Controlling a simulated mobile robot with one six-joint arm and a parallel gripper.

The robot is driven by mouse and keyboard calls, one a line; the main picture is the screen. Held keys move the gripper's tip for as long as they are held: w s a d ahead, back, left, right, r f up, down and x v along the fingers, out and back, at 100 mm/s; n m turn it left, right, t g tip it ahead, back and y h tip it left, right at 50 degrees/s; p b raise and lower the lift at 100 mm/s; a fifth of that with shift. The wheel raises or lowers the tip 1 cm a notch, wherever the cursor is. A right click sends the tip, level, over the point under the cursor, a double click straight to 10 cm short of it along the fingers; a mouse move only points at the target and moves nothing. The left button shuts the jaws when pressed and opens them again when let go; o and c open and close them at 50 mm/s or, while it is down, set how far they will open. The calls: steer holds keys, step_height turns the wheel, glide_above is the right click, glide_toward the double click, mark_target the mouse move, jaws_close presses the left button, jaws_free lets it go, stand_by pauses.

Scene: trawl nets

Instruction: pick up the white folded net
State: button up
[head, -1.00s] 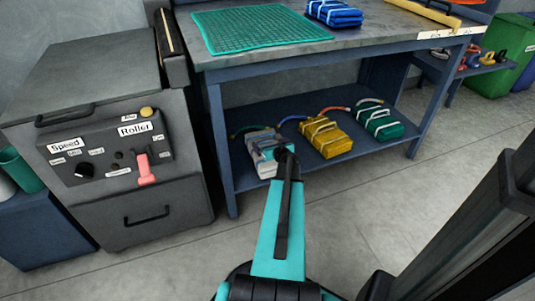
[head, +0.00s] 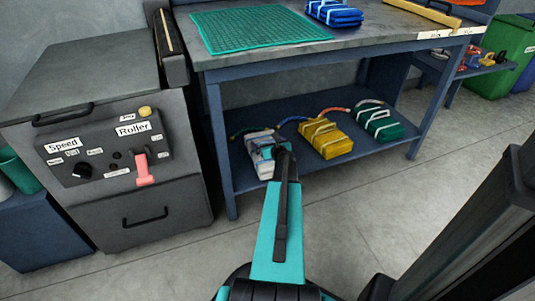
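The white folded net (head: 259,139) lies at the left of the lower shelf (head: 262,184) under the workbench, a pale bundle tied with a light band. My arm reaches in from the bottom of the head view and ends over the right part of this net. My gripper (head: 279,151) is at the net, but the arm's end hides its fingers and part of the bundle. I cannot tell whether it is open, shut or touching the net.
A yellow folded net (head: 325,140) and a green folded net (head: 380,124) lie to the right on the shelf. The bench top (head: 290,53) is above, with a front leg (head: 222,150) left of the net. A grey roller machine (head: 110,140) stands further left.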

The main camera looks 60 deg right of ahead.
steer(key=c, duration=1.5)
steer(key=shift+r, duration=0.2)
steer(key=shift+r+p, duration=1.25)
steer(key=shift+r, duration=0.5)
steer(key=s+a+p, duration=0.1)
steer(key=s, duration=0.4)
steer(key=s+p, duration=0.1)
steer(key=s, duration=0.4)
steer(key=s+a+r+p, duration=0.1)
steer(key=s, duration=0.4)
steer(key=shift+s+a+r, duration=0.1)
steer(key=shift+s+a, duration=0.25)
steer(key=shift+s, duration=0.05)
